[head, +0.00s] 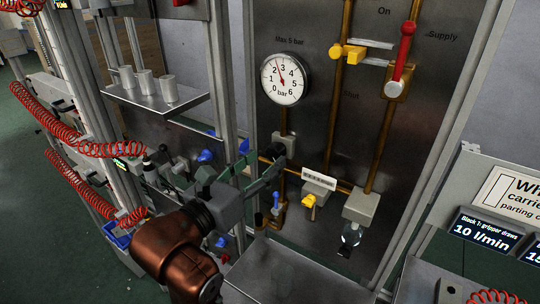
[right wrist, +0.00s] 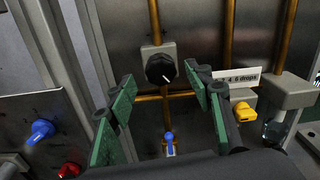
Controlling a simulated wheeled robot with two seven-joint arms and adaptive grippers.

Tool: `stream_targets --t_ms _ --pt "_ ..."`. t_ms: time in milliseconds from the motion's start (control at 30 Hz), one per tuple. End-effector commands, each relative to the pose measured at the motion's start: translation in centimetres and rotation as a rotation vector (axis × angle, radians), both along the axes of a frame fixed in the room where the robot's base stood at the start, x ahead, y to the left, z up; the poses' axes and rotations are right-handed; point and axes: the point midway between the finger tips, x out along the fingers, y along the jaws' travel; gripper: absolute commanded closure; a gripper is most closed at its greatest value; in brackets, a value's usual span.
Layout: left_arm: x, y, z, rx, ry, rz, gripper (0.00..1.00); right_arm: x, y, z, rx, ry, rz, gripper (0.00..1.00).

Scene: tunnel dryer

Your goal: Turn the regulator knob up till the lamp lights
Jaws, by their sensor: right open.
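The black regulator knob (right wrist: 160,68) with a white pointer mark sits on a grey block on a brass pipe. The pointer aims to the lower right in the right wrist view. My right gripper (right wrist: 162,84) is open, its green-padded fingers on either side of the knob's line and apart from it. In the head view my right gripper (head: 262,164) is in front of the panel and partly hides the knob area. The round gauge (head: 285,79) above has its needle between 2 and 3 bar. I cannot make out a lamp for certain. My left gripper is not in view.
A blue lever (right wrist: 169,138) is below the knob. A yellow tap (head: 309,201) and a glass bowl (head: 350,236) stand to the right. A red-handled valve (head: 404,45) is higher up. Red coiled hoses (head: 95,148) hang at left.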

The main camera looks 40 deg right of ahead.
Motion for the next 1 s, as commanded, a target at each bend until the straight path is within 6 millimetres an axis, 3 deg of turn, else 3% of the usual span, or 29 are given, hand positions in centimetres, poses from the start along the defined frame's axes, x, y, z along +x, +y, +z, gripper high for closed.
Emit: stream_targets --t_ms 200,567,1000 --pt "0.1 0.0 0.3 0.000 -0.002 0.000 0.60 0.9 -2.5 0.1 -0.002 -0.001 -0.003 0.53" --pt "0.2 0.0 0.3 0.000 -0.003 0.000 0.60 1.2 -3.0 0.0 -0.002 0.000 -0.001 0.53" --pt "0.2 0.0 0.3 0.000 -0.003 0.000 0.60 1.2 -3.0 0.0 -0.003 0.001 -0.001 0.82"
